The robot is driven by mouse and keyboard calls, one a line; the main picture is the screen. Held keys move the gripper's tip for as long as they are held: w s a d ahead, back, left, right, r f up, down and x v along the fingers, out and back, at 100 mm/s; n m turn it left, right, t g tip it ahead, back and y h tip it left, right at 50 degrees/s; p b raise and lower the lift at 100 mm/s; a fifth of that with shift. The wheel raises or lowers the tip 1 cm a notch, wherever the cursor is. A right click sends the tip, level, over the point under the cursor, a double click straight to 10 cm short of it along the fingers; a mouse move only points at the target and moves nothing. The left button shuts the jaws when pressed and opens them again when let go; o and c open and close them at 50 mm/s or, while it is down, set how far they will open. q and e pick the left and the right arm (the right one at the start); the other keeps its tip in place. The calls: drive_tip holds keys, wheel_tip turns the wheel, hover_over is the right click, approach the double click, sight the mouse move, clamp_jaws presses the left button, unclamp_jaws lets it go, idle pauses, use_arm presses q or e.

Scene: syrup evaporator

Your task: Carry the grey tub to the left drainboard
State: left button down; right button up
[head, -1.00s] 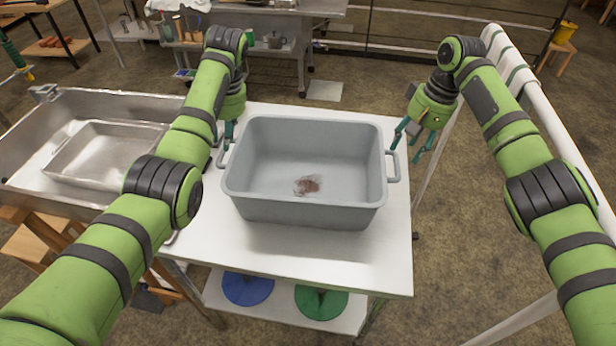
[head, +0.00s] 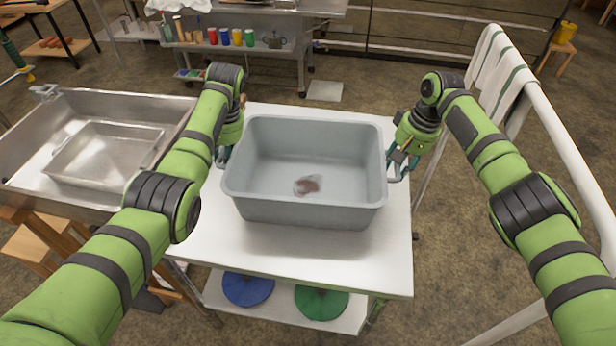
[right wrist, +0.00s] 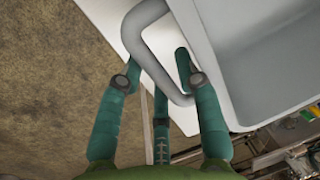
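The grey tub (head: 305,212) stands upright on a white-topped table, with a small reddish-brown patch on its floor. My right gripper (head: 400,168) is at the tub's right handle. In the right wrist view, its teal fingers (right wrist: 157,66) are apart on either side of the grey handle (right wrist: 150,62), with gaps visible. My left gripper (head: 222,156) is at the tub's left side, where the left handle is mostly hidden; its finger opening is unclear. A steel basin (head: 40,120) holding a shallow metal pan (head: 105,150) lies to the left; I cannot tell which surface is the left drainboard.
The white tabletop (head: 300,255) is bare in front of the tub. A blue disc (head: 247,288) and a green disc (head: 320,302) lie on its lower shelf. A white rail (head: 560,140) with striped cloth (head: 495,70) runs along the right. A cart with coloured cups (head: 237,38) stands behind.

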clamp_jaws()
use_arm(q)
drive_tip(key=shift+r, duration=0.15)
use_arm(e)
drive_tip(key=shift+r, duration=0.15)
